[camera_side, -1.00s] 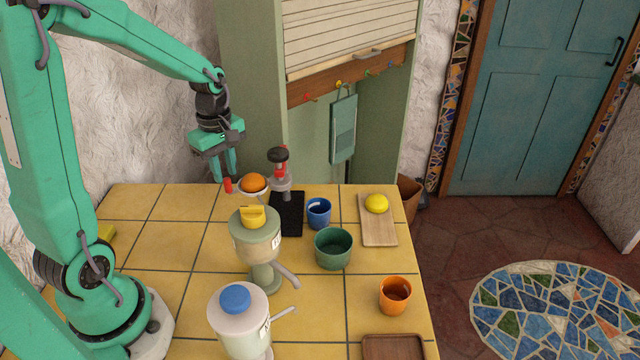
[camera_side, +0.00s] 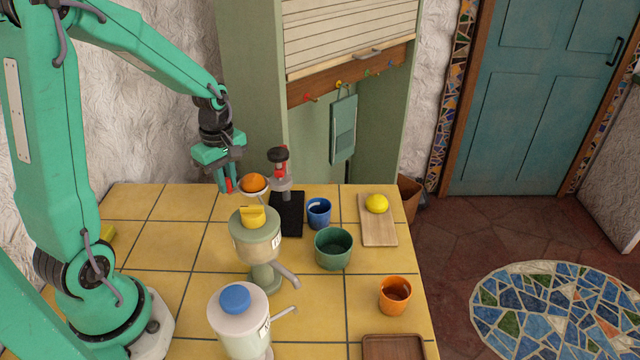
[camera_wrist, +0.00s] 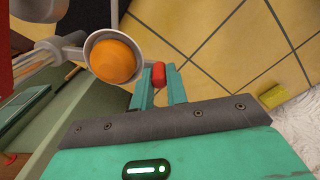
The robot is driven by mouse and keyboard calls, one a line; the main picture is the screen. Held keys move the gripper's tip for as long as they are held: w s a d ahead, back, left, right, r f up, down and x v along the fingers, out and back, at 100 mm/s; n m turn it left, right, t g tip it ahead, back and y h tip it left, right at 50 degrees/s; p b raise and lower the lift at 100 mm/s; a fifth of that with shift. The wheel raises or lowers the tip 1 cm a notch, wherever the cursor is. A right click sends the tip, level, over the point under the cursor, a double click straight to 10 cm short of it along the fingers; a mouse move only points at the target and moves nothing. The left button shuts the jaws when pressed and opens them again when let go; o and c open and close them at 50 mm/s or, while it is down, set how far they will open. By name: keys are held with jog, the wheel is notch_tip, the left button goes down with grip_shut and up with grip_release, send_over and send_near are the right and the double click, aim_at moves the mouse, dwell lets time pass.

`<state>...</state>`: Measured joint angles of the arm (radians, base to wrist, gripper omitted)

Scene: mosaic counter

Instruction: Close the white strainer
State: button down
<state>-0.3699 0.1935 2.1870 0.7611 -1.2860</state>
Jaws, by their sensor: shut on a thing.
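The white strainer (camera_side: 254,193) is a small round cup on an arm at the press (camera_side: 284,180), which has a black base. It is swung out to the left, not under the press's plunger. An orange (camera_side: 254,182) sits in it; in the wrist view the orange (camera_wrist: 114,61) fills most of the white strainer (camera_wrist: 113,33). Its red handle (camera_wrist: 158,75) sticks out on the gripper's side. My gripper (camera_side: 228,187) points down, left of the orange. In the wrist view my gripper (camera_wrist: 158,82) is shut on the red handle.
A green-and-cream dispenser (camera_side: 257,240) stands in front of the press, and a white one with a blue lid (camera_side: 238,320) nearer. A blue cup (camera_side: 319,213), green bowl (camera_side: 333,248), orange cup (camera_side: 395,295) and lemon (camera_side: 376,203) on a board lie to the right.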

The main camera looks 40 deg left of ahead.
jog(key=shift+s+d, duration=0.1)
jog(key=shift+d, duration=0.1)
jog(key=shift+s+d+n, duration=0.15)
jog(key=shift+d+n, duration=0.55)
jog(key=shift+n, duration=0.1)
jog(key=shift+s+d+n, duration=0.1)
jog(key=shift+d+n, duration=1)
jog(key=shift+d, duration=0.35)
jog(key=shift+w+d+r+n, duration=0.1)
jog(key=shift+w+d+n, duration=0.15)
jog(key=shift+d+n, duration=0.85)
jog(key=shift+w+d+n, duration=0.2)
jog(key=shift+d+n, duration=0.7)
jog(key=shift+d, duration=0.3)
jog(key=c, duration=1.7)
grip_release()
